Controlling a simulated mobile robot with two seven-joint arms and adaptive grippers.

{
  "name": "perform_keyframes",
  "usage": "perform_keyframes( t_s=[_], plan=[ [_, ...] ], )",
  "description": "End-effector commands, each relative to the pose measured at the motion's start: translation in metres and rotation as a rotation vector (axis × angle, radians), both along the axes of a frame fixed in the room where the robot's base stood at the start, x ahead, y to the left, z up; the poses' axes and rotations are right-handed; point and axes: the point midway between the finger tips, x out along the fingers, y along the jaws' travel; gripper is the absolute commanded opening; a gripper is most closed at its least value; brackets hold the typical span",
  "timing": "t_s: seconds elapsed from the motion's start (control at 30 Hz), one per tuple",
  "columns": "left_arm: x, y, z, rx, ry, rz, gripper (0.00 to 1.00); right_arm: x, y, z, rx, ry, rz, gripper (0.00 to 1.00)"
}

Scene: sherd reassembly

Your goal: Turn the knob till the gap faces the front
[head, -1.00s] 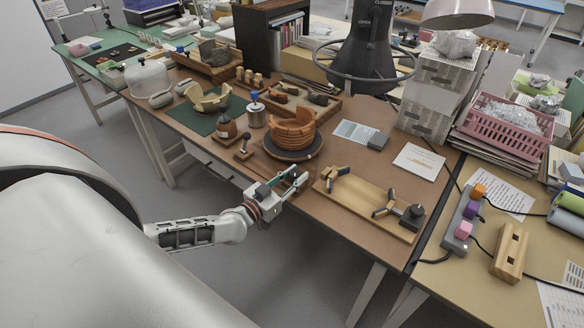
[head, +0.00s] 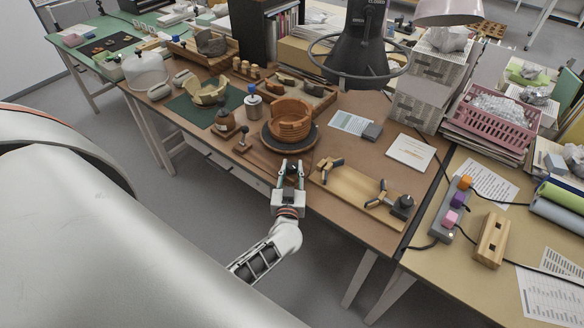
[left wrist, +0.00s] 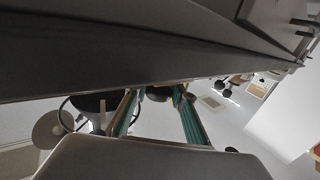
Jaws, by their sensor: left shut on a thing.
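A reddish-brown clay pot (head: 290,124), built of sherds, stands on a dark round turntable (head: 306,146) near the table's front edge. My left gripper (head: 291,172) is at the table's front edge, just in front of the turntable, pointing away from me. Its fingers are shut on a small dark thing, apparently the knob, which they mostly hide. In the left wrist view the two teal-lined fingers (left wrist: 158,112) stand apart below a dark band; the knob is hard to make out there. My right gripper is not in view.
A wooden board (head: 357,190) with dark clamps lies right of my gripper. A green mat (head: 190,108) with a pale broken bowl (head: 209,92) lies farther left.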

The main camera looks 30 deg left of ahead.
Motion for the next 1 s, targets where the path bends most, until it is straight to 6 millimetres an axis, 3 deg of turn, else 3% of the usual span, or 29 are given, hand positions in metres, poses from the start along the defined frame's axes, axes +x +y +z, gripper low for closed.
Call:
perform_keyframes(
  t_s=[0.4,0.9,0.93,1.0],
  plan=[
    [-0.0001,-0.0017,-0.0018,-0.003,0.003,0.162,0.03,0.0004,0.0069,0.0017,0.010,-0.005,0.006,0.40],
    [0.0003,-0.0006,-0.0003,-0.001,0.000,0.181,0.03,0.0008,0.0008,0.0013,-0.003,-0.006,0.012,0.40],
    [0.0003,-0.0006,-0.0002,-0.001,0.000,0.181,0.27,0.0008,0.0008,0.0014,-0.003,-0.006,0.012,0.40],
    [0.0004,-0.0005,-0.0001,-0.001,0.000,0.181,0.42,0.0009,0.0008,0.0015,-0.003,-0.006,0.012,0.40]
  ],
)
